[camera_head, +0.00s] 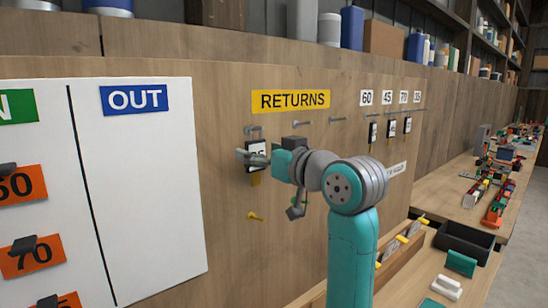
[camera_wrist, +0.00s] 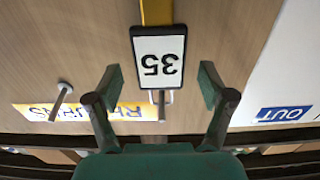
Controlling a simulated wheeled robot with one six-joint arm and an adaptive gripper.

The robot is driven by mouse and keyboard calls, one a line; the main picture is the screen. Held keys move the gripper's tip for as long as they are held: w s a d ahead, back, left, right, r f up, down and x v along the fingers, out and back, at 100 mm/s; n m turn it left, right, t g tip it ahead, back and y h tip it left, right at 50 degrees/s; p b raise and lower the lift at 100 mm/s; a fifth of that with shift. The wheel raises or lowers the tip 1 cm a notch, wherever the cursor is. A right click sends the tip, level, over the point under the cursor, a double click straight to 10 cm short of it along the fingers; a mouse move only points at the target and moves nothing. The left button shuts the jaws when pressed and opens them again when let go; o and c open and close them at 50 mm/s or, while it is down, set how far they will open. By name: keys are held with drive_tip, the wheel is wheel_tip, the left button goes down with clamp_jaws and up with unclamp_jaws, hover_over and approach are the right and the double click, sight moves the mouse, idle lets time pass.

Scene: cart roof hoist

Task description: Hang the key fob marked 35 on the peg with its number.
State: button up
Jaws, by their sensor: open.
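The key fob marked 35 (camera_head: 254,168) is a black-framed white tag with a yellow part below. It hangs at a peg (camera_head: 252,130) beneath the yellow RETURNS sign (camera_head: 291,101). In the wrist view the fob (camera_wrist: 160,57) appears upside down, with a peg (camera_wrist: 161,105) at its ring end. My gripper (camera_head: 262,157) is open, with one finger on each side of the fob; in the wrist view gaps show between the fingers (camera_wrist: 160,75) and the fob. The 35 label (camera_head: 417,97) is rightmost in the number row; the peg (camera_head: 424,110) near it looks bare.
Fobs hang below the 60 label (camera_head: 367,97), 45 label (camera_head: 387,97) and 70 label (camera_head: 403,97). Two bare pegs (camera_head: 303,123) stick out right of the 35 fob. A wooden rack (camera_head: 340,285) and a black tray (camera_head: 466,240) lie below on the right.

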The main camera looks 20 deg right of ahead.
sight(257, 143)
drive_tip(key=shift+x, duration=0.95)
drive_tip(key=c, duration=1.4)
drive_tip(key=shift+r, duration=0.35)
drive_tip(key=shift+s+d+r, duration=0.2)
drive_tip(key=shift+s+d, duration=0.05)
drive_tip(key=shift+s, duration=0.45)
drive_tip(key=shift+s+d+r, duration=0.2)
drive_tip(key=shift+s, duration=0.55)
drive_tip(key=shift+s+d+r, duration=0.2)
drive_tip(key=shift+s+d, duration=0.05)
drive_tip(key=shift+s, duration=0.55)
drive_tip(key=shift+s, duration=0.1)
